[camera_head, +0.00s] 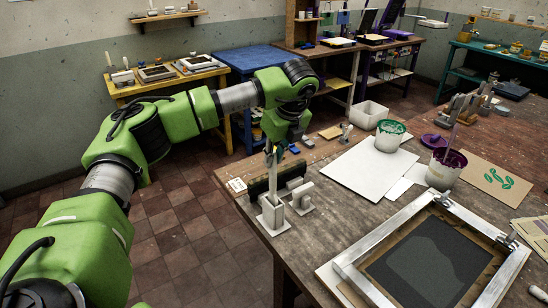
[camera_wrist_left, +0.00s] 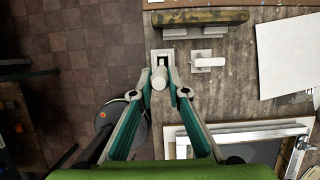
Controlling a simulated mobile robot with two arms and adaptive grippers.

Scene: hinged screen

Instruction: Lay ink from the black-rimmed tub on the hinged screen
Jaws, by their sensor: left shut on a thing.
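The hinged screen (camera_head: 425,262), a silver frame around dark mesh, lies on the table at the front right; its corner shows in the left wrist view (camera_wrist_left: 240,132). A white tub (camera_head: 442,175) with dark purple ink around its rim stands behind it, a stick upright in it. Another white tub (camera_head: 389,140) has green ink at its rim. Which is black-rimmed is hard to tell. My left gripper (camera_head: 273,150) is shut on an upright pale handle (camera_wrist_left: 158,78) above a white holder (camera_head: 273,213). The tool's lower end is hidden in the holder. My right gripper is out of view.
A dark squeegee bar (camera_head: 278,178) and a second white holder (camera_head: 302,197) stand close beside the gripped tool. White sheets (camera_head: 368,168) lie flat in the middle.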

